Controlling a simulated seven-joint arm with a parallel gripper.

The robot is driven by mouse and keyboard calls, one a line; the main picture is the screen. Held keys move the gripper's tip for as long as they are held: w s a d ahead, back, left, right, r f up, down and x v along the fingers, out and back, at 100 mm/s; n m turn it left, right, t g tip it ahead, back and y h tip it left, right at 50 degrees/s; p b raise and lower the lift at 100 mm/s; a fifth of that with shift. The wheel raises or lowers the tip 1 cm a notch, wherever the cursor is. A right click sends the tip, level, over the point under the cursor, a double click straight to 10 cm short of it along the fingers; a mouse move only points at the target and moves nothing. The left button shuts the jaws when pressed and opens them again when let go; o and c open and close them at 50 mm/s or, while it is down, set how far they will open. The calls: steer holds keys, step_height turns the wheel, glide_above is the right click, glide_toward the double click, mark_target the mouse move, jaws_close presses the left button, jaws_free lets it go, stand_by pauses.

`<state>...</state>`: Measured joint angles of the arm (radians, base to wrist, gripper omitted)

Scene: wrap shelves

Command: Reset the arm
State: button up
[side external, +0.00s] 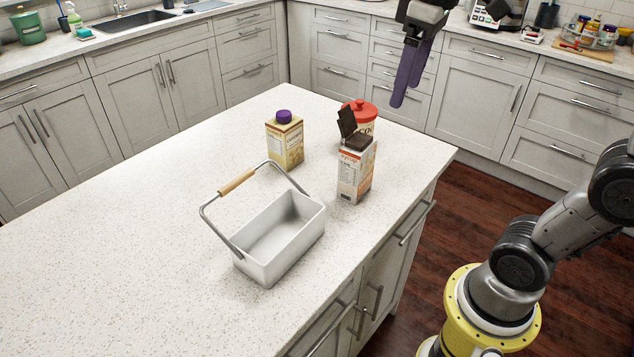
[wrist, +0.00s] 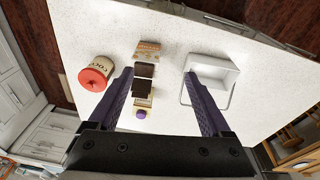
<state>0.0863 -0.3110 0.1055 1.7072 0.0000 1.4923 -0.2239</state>
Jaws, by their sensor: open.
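My gripper (side external: 409,72) is raised in the air above the far right end of the island counter, away from the objects. In the wrist view my gripper (wrist: 164,98) has its two purple fingers wide apart with nothing held between them. The counter objects show well below the fingers in that view.
On the island (side external: 130,200) stand an empty white basket (side external: 262,256) with its handle up, a purple-capped carton (side external: 285,142), a carton with a dark open top (side external: 355,175), and a red-lidded cocoa canister (side external: 362,112). Cabinets line the back. The left counter area is clear.

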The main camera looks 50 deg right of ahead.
steer(key=s+a+f+m+t, duration=0.1)
steer(key=s+a+f+t, duration=0.1)
steer(key=s+f, duration=0.7)
step_height(320, 180, down, 3)
steer(key=shift+s+f+t, duration=0.2)
steer(key=shift+s+t, duration=0.15)
steer(key=shift+t, duration=0.45)
steer(key=shift+w+a, duration=0.1)
steer(key=shift+w, duration=0.15)
steer(key=shift+c, duration=0.2)
step_height(320, 180, up, 9)
steer(key=w+g, duration=0.1)
steer(key=w, duration=0.1)
steer(key=w+d+r+g, duration=0.1)
steer(key=w+r+g, duration=0.1)
steer(key=w+r, duration=0.65)
steer(key=g, duration=0.2)
glide_above(345, 107)
step_height(345, 107, down, 14)
steer(key=shift+r, duration=0.1)
